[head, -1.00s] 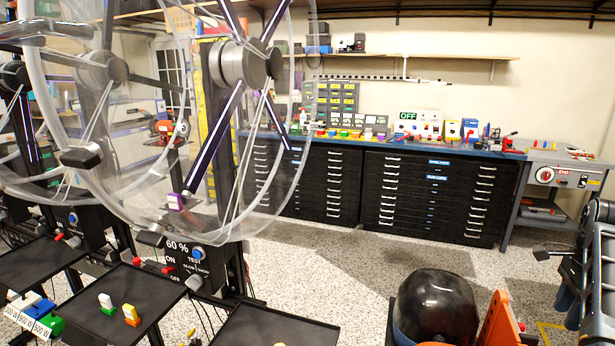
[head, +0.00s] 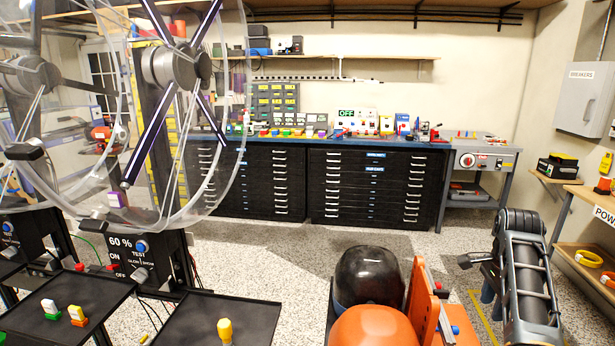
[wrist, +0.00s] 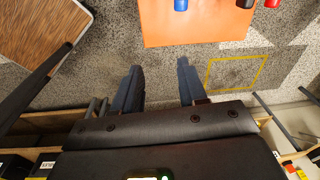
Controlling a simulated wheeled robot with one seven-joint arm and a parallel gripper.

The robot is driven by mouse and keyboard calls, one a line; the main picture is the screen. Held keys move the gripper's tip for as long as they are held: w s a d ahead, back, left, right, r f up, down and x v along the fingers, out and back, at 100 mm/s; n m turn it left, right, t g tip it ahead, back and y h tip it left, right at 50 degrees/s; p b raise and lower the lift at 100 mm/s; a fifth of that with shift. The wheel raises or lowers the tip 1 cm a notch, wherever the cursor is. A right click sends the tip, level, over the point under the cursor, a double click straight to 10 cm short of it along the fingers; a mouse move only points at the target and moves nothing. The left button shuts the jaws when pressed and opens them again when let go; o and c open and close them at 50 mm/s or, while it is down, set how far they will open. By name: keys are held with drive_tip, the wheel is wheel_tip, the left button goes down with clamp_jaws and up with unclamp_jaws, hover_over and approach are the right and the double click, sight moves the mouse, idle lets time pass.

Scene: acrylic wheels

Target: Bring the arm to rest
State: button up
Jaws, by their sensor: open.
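My gripper (wrist: 160,85) is open, its two dark blue fingers apart, with nothing between them but speckled floor below. My arm stands at the lower right of the head view, bent, over the open floor. No object is held.
Large clear acrylic wheels (head: 240,150) stand at the left, with black trays (head: 215,325) below them. Black drawer cabinets (head: 375,190) and a grey bench (head: 475,165) line the back. A shelf table (head: 590,200) stands right. Speckled floor (head: 300,250) is clear.

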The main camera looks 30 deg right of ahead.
drive_tip(key=s+a+f+n+t+h, duration=0.2)
drive_tip(key=s+a+f+n, duration=0.15)
drive_tip(key=a+f, duration=0.35)
drive_tip(key=s+a+f+n+t+h, duration=0.2)
drive_tip(key=s+a+f+n, duration=0.1)
drive_tip(key=a+f+n, duration=0.3)
drive_tip(key=s+a+f+n+t, duration=0.2)
drive_tip(key=s+a+n, duration=0.15)
drive_tip(key=a, duration=0.55)
drive_tip(key=s+a+r+n+t+y+b, duration=0.1)
drive_tip(key=s+a+r+n+t+y, duration=0.1)
drive_tip(key=s+a+r+n+t, duration=0.6)
drive_tip(key=s+a+r+n+y, duration=0.2)
drive_tip(key=s+a+r+y, duration=0.1)
drive_tip(key=s+a+r, duration=0.7)
wheel_tip(320, 180, up, 4)
drive_tip(key=shift+s+a+r+n+t, duration=0.1)
drive_tip(key=shift+s+a+n+t, duration=0.25)
drive_tip(key=shift+a, duration=0.5)
